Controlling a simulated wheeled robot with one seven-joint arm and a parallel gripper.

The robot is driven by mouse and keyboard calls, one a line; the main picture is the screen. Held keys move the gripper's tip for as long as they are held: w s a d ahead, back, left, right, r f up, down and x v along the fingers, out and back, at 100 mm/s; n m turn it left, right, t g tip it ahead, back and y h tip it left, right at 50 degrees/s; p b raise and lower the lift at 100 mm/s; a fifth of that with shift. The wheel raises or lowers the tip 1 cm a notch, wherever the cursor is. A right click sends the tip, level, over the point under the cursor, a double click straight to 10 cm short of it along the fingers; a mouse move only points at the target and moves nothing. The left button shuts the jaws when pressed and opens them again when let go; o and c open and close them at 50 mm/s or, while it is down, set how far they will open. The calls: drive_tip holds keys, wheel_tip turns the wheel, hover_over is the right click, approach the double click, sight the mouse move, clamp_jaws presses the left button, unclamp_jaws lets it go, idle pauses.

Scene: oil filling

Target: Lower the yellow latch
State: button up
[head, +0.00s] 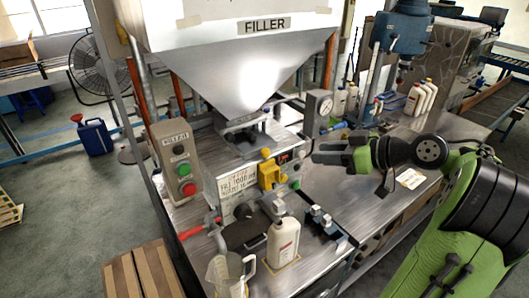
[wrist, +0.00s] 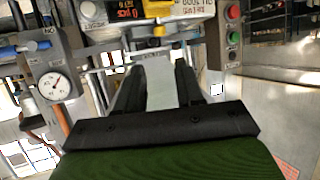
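The yellow latch (head: 268,175) is on the front of the filler's control panel, under a round yellow knob, in the head view. In the wrist view a yellow part (wrist: 158,31), seemingly the latch, shows at the top middle beyond my fingers. My gripper (head: 316,152) is to the right of the latch in the head view, apart from it. In the wrist view, my gripper (wrist: 159,72) has its two dark fingers spread with a clear gap and nothing between them. The panel shows turned over there.
A white bottle (head: 283,242) and a clear jug (head: 228,272) stand at the front of the metal bench. A gauge (head: 320,104) is just behind my gripper. A button box (head: 176,165) stands left of the panel. The hopper (head: 235,60) hangs above.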

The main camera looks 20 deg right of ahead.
sight(269, 153)
drive_tip(key=x, duration=1.6)
drive_tip(key=shift+f+p, duration=0.1)
drive_tip(key=shift+p, duration=0.2)
drive_tip(key=shift+c, duration=0.5)
clamp_jaws()
